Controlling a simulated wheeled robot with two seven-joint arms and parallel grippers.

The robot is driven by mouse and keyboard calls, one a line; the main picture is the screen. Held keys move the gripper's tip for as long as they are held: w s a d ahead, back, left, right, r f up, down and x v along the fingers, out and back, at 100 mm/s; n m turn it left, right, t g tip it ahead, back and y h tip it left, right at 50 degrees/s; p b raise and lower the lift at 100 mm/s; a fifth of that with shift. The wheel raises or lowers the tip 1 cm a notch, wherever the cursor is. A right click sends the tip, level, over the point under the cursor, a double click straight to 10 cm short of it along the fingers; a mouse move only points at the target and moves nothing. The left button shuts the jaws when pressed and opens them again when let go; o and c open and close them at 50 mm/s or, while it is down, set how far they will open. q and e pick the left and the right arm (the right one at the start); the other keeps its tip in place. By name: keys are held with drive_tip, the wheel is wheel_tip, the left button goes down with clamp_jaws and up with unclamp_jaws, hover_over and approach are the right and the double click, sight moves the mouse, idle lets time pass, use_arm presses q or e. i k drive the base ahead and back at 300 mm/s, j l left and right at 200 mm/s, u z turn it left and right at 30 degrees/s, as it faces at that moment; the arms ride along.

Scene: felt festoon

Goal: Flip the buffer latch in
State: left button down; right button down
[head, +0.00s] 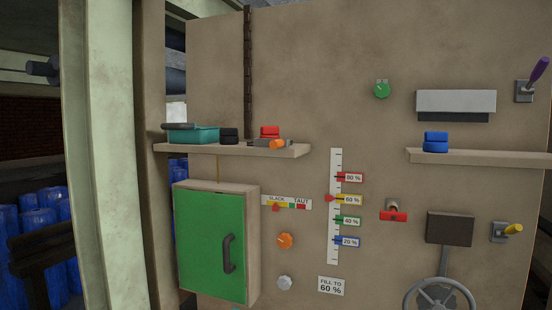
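No part is labelled as the buffer latch, so I cannot tell which it is. A small red latch-like piece (393,216) sits on a bracket right of the percent scale. A lever with a purple handle (540,69) is on a plate at the upper right, its handle tilted up to the right. A lever with a yellow handle (513,229) is on a plate at the lower right, its handle pointing right. Neither gripper is in view.
A left shelf (300,151) and a right shelf (470,157) jut out, bearing small items. A green door (208,243) is shut. A handwheel (441,296) is at the bottom. The percent scale's (336,240) red pointer (329,198) is at 60 %.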

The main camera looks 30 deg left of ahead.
sight(274, 144)
drive_tip(key=u, duration=0.35)
drive_tip(key=i+l+u, duration=0.4)
drive_tip(key=l+u, duration=0.25)
drive_tip(key=i+l, duration=0.15)
drive_tip(key=l, duration=0.2)
drive_tip(key=i+l+u, duration=0.1)
drive_tip(key=l, duration=0.2)
drive_tip(key=i+l, duration=0.2)
drive_tip(key=l, duration=0.15)
drive_tip(key=i+l+u, duration=0.1)
drive_tip(key=l, duration=0.25)
drive_tip(key=i, duration=0.05)
